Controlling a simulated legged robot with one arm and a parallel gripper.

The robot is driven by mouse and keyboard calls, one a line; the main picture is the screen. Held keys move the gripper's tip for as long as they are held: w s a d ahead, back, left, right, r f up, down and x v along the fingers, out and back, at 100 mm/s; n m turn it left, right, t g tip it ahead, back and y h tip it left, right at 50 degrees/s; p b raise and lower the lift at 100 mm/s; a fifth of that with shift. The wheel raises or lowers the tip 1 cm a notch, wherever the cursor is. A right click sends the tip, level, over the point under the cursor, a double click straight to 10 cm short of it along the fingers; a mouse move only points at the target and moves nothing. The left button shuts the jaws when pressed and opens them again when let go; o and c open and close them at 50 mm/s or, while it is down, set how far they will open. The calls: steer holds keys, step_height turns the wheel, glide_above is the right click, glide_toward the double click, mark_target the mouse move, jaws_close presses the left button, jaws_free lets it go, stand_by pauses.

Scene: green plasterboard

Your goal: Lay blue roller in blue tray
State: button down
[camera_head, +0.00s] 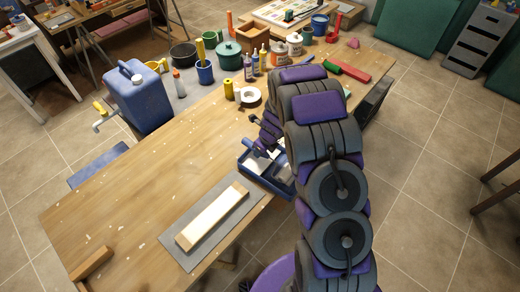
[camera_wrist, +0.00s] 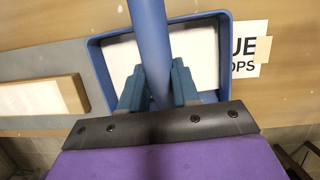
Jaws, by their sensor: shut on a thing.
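The blue roller (camera_wrist: 150,30) shows in the wrist view as a long blue cylinder running from the top edge down between my fingers. My gripper (camera_wrist: 159,78) is shut on it, with a teal finger on each side. The blue tray (camera_wrist: 96,72), with a pale inside, lies behind the roller and fingers in this view. In the head view the tray (camera_head: 256,178) sits at the table's right edge, partly hidden by my arm. My gripper (camera_head: 264,145) is over its far side there. I cannot tell whether the roller touches the tray.
A pale wooden board (camera_head: 212,217) lies on a grey mat (camera_head: 183,250) left of the tray. A paper label (camera_wrist: 246,47) lies beside the tray. A blue jerrycan (camera_head: 138,95), tape roll (camera_head: 249,96) and several bottles and pots stand farther back. The table's (camera_head: 150,170) left-middle is clear.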

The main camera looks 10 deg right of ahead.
steer(key=shift+d+f, duration=0.1)
steer(key=shift+f, duration=0.2)
steer(key=c, duration=0.8)
jaws_free()
steer(key=shift+o, duration=0.2)
step_height(320, 180, up, 10)
steer(key=p, duration=1)
steer(key=shift+p, duration=0.3)
